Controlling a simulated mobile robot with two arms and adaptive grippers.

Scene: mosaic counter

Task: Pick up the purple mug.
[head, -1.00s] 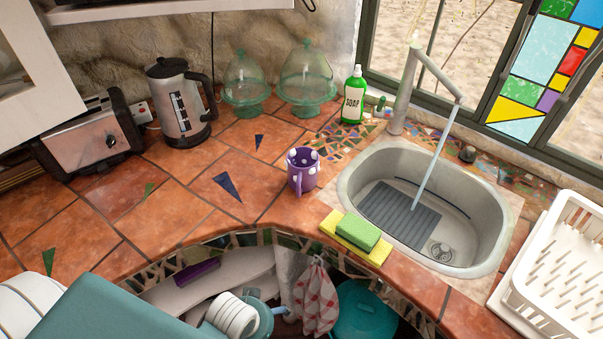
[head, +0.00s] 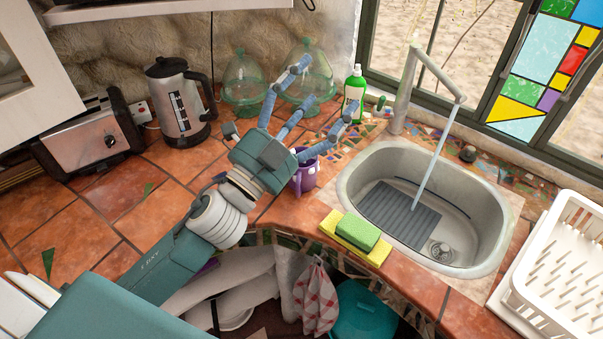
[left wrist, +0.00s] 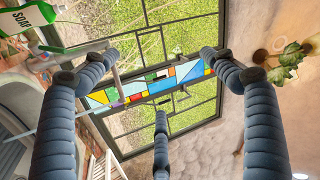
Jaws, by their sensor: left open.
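The purple mug (head: 306,178) with pale dots stands on the tiled counter, left of the sink. My left gripper (head: 310,98) is above the counter beside the mug, its blue-grey fingers spread open and empty. In the head view the gripper's palm and one finger cover the mug's upper left part. In the left wrist view the open fingers (left wrist: 155,85) frame the stained-glass window, and the mug does not show there. My right gripper is in neither view.
A green soap bottle (head: 354,95) stands behind the mug, near the fingers. Glass domes (head: 241,82) stand at the back. The sink (head: 350,185), with running water, and a sponge (head: 361,232) lie to the right. A kettle (head: 179,105) and toaster (head: 90,140) stand left.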

